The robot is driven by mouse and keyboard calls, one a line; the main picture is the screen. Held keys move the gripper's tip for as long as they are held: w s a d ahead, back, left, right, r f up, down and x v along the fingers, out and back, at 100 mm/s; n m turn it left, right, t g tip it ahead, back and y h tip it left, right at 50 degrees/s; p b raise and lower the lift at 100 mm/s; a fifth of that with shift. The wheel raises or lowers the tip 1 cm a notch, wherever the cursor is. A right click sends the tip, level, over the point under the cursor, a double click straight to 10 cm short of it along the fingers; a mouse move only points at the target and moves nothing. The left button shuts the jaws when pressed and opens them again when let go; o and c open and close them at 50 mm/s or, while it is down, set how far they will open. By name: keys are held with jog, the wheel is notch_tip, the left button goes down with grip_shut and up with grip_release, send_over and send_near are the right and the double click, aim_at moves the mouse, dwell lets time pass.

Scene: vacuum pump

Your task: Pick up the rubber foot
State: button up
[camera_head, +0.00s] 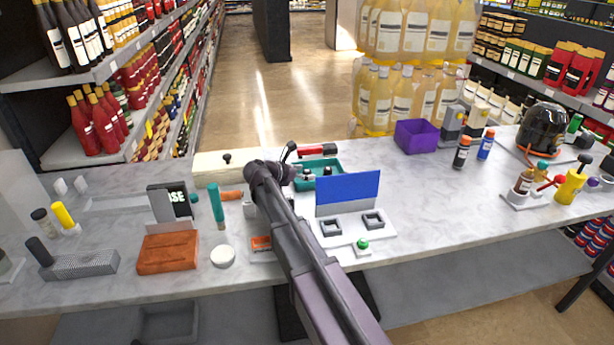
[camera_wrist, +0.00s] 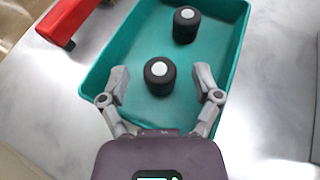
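In the wrist view, two black cylinders with white round tops, which look like rubber feet, stand upright in a teal tray (camera_wrist: 236,30). The nearer rubber foot (camera_wrist: 160,75) lies between the two fingers of my gripper (camera_wrist: 160,84). The fingers are open, with a gap on each side of it. The farther rubber foot (camera_wrist: 186,24) stands near the tray's far side, beyond the fingertips. In the head view the teal tray (camera_head: 330,181) is beside the end of my arm, which hides part of it. My gripper (camera_head: 288,155) shows only partly there.
A red-handled tool (camera_head: 317,150) lies just behind the tray and shows at the upper left of the wrist view (camera_wrist: 62,20). A blue panel (camera_head: 348,193) on a white base stands in front of the tray. A purple bin (camera_head: 417,136) is farther right. Bare table lies between.

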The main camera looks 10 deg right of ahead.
aim_at(304, 172)
grip_shut()
jog(key=shift+r, duration=0.25)
notch_tip(304, 172, up, 10)
jog(key=p, duration=1)
jog(key=shift+f, duration=0.2)
dwell(0.5)
